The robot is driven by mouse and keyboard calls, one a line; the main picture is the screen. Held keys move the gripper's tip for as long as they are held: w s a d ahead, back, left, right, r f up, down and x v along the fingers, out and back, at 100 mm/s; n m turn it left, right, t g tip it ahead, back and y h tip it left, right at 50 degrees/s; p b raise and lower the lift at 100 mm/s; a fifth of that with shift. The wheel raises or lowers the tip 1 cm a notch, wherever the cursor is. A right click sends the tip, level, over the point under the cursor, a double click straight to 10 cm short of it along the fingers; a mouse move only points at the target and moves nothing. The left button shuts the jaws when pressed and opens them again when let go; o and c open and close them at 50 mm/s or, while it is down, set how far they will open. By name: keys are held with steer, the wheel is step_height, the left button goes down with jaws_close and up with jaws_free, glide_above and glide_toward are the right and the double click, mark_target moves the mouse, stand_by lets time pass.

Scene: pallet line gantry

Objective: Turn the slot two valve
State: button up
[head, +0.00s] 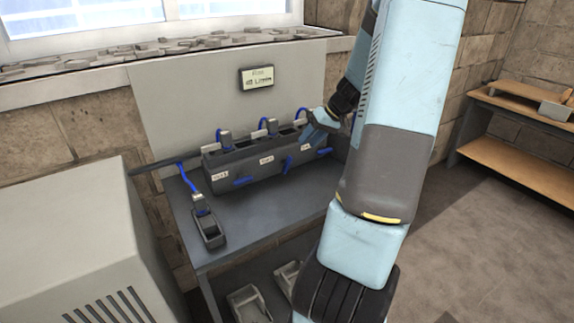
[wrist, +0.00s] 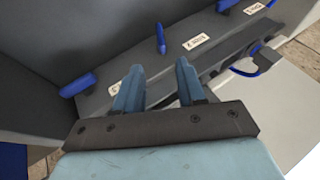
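A dark grey manifold (head: 240,163) sits on the bench with three labelled slots and blue valve handles on its front. The slot two valve (head: 288,165) is the middle handle, set at a steeper angle than the handles either side. In the wrist view this middle handle (wrist: 160,38) stands near upright beside its label (wrist: 195,42), just beyond my fingertips. My gripper (head: 314,132) is above the manifold's right end in the head view. In the wrist view my gripper (wrist: 158,68) is open, with nothing between its fingers, apart from the handle.
The other two valves are the left handle (head: 243,181) and the right handle (head: 324,152). A loose dark block (head: 209,233) with a blue hose lies at the bench's left. A small display (head: 257,78) hangs on the back panel. A pale cabinet (head: 70,230) stands at left.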

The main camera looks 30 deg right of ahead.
mark_target(283, 169)
steer(key=x, duration=1.3)
steer(key=shift+a+f, duration=0.1)
steer(key=shift+a, duration=0.05)
jaws_close()
